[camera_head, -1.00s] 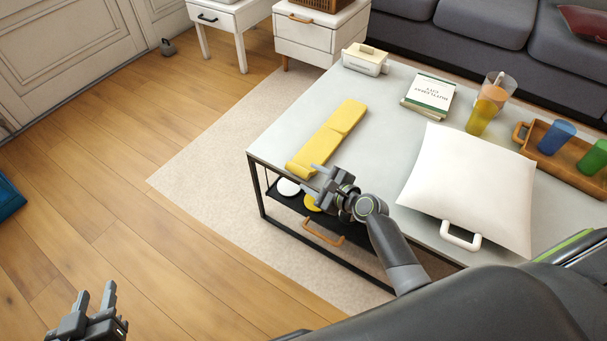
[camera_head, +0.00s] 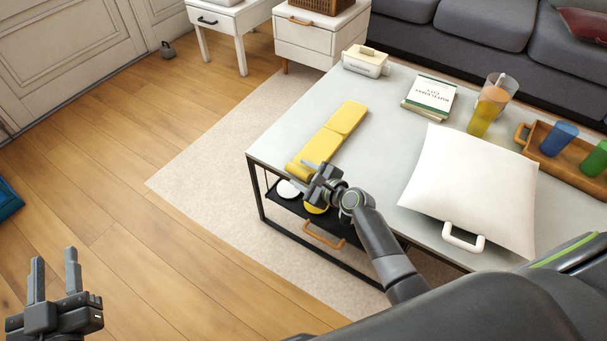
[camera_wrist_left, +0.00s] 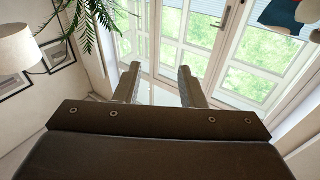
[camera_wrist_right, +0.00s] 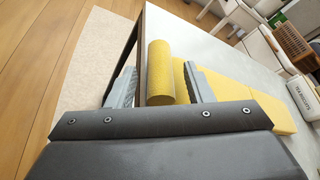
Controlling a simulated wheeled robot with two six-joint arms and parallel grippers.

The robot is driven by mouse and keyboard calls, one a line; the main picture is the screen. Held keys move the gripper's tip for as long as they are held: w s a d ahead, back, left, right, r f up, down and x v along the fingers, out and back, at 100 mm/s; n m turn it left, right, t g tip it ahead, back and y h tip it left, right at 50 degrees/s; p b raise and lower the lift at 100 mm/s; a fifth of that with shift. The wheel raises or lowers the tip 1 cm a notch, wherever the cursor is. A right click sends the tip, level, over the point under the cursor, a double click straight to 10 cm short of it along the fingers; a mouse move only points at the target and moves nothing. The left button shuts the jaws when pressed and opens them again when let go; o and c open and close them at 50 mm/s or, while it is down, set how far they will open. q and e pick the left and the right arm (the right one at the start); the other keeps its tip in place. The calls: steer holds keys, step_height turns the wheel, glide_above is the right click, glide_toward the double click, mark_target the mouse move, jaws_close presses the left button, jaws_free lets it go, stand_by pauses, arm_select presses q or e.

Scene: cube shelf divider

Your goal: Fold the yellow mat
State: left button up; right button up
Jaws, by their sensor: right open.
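The yellow mat (camera_head: 345,118) lies lengthwise near the left edge of the grey table, in flat segments with a seam across it. Its near end is a thick rounded part, seen in the right wrist view as a yellow cylinder (camera_wrist_right: 160,72). My right gripper (camera_head: 304,177) is open at this near end. In the right wrist view its fingers stand on either side of the cylinder, with a visible gap at the left finger; contact on the right is unclear. My left gripper (camera_head: 54,268) is open and empty over the floor, away from the mat.
On the grey table (camera_head: 385,105) are a white cushion (camera_head: 470,180), a book (camera_head: 430,93), a white box (camera_head: 365,62), cups and a wooden tray (camera_head: 528,150). A black shelf (camera_head: 285,205) with round items sits below the edge.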

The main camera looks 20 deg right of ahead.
jaws_close()
